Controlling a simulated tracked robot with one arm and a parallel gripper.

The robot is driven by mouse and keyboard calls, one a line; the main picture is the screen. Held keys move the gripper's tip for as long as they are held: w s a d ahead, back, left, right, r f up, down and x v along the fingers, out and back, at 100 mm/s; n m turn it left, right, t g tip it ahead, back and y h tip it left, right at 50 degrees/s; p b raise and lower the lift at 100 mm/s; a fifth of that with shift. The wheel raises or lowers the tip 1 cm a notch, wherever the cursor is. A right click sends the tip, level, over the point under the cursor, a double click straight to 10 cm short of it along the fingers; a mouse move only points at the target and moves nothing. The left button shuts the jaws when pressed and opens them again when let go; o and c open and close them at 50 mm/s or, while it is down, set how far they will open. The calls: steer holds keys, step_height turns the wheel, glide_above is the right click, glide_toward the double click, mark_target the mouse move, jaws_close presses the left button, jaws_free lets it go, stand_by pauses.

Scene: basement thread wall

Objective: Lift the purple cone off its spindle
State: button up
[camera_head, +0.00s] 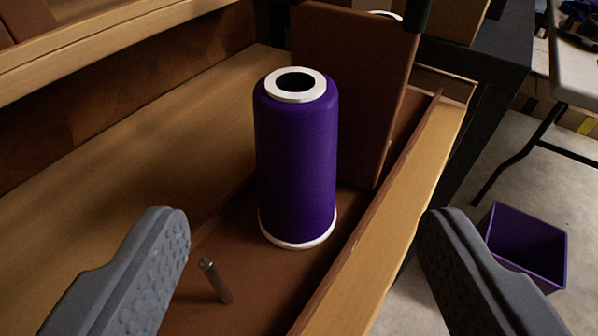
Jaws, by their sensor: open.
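The purple cone (296,160) stands upright on a brown shelf tray, with a white ring at its top around a dark hole and a white rim at its foot. Its own spindle does not show; it is hidden by the cone. My gripper (308,222) is open, with one grey finger at the lower left and one at the lower right. The fingers are apart from the cone, which shows between and beyond them. Nothing is held.
A bare metal peg (215,280) tilts up from the tray in front of the cone. A brown upright panel (350,90) stands close behind it. A wooden lip (400,220) runs along the right. A purple bin (526,246) sits on the floor at right.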

mark_target(294, 121)
steer(key=b+x, duration=0.1)
steer(key=x, duration=0.5)
steer(key=shift+w+f, duration=0.2)
steer(key=shift+w, duration=0.2)
steer(key=shift+r+b+x, duration=0.25)
steer(key=shift+b+x, duration=0.2)
steer(key=shift+x, duration=0.9)
steer(key=shift+r+b+x, duration=0.2)
steer(key=shift+b+x, duration=0.25)
steer(key=shift+x, duration=0.9)
steer(key=shift+w+a, duration=0.1)
steer(key=shift+a, duration=0.05)
steer(key=c, duration=1.4)
steer(key=shift+r, duration=0.1)
step_height(294, 121, up, 18)
steer(key=p, duration=0.4)
steer(key=shift+c, duration=0.2)
